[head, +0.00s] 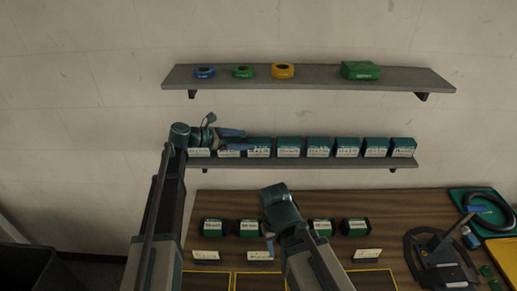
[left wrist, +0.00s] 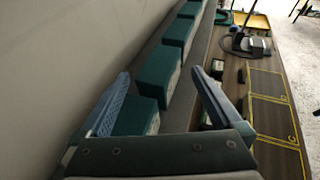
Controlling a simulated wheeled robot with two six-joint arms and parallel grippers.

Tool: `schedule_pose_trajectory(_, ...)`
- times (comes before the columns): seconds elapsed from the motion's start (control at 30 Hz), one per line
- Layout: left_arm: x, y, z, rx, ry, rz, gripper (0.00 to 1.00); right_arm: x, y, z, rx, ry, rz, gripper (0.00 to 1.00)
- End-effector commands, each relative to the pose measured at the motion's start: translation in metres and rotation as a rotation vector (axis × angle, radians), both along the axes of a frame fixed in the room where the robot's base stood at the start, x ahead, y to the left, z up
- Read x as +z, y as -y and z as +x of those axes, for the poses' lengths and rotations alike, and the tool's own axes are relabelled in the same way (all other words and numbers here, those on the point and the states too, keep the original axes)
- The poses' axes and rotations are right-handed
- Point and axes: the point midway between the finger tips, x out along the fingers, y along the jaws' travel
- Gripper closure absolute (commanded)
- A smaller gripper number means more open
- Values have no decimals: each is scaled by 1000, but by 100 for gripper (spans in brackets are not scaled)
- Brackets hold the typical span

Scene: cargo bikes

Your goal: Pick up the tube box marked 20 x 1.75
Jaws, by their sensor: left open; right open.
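A row of dark green tube boxes with white labels stands on the lower wall shelf; the print is too small to read, so I cannot tell which is marked 20 x 1.75. My left gripper (head: 238,139) is open at the left part of this row, close to a green box (head: 259,149). In the left wrist view, the open left gripper (left wrist: 160,85) has a green box (left wrist: 137,118) between its fingers, not gripped. My right gripper (head: 268,244) hangs low over the table, mostly hidden by its own arm; it is open with nothing visible in it.
The upper shelf (head: 330,78) holds blue, green and yellow rolls and a green box (head: 360,70). More dark boxes (head: 355,227) stand on the wooden table, with label cards and yellow outlines before them. A black stand (head: 440,255) and a green tray (head: 484,204) are at right.

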Motion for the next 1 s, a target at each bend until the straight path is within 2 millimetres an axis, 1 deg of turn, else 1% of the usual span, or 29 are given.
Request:
schedule_pose_trajectory(0.33,-18,41,17,-1,0,1,0,-18,0,0,-2,1,0,50)
schedule_pose_trajectory(0.4,-19,44,18,-1,0,1,0,-19,0,0,-2,1,0,50)
schedule_pose_trajectory(0.57,-18,44,18,0,1,0,0,-18,0,0,-2,1,0,50)
schedule_pose_trajectory(0.6,-18,44,18,0,1,0,2,-18,0,0,-2,1,0,50)
schedule_pose_trajectory(0.67,-18,44,18,0,0,0,13,-18,0,0,-2,1,0,50)
schedule_pose_trajectory(0.8,-18,44,18,0,0,0,38,-18,0,0,-2,1,0,50)
schedule_pose_trajectory(0.87,-18,44,18,0,0,1,49,-18,0,0,-2,1,0,50)
schedule_pose_trajectory(0.9,-18,44,18,0,0,1,56,-18,0,0,-2,1,0,50)
schedule_pose_trajectory(0.97,-18,44,18,0,0,1,67,-18,0,0,-2,1,0,50)
schedule_pose_trajectory(1.0,-18,44,18,0,0,1,74,-18,0,0,-2,1,0,50)
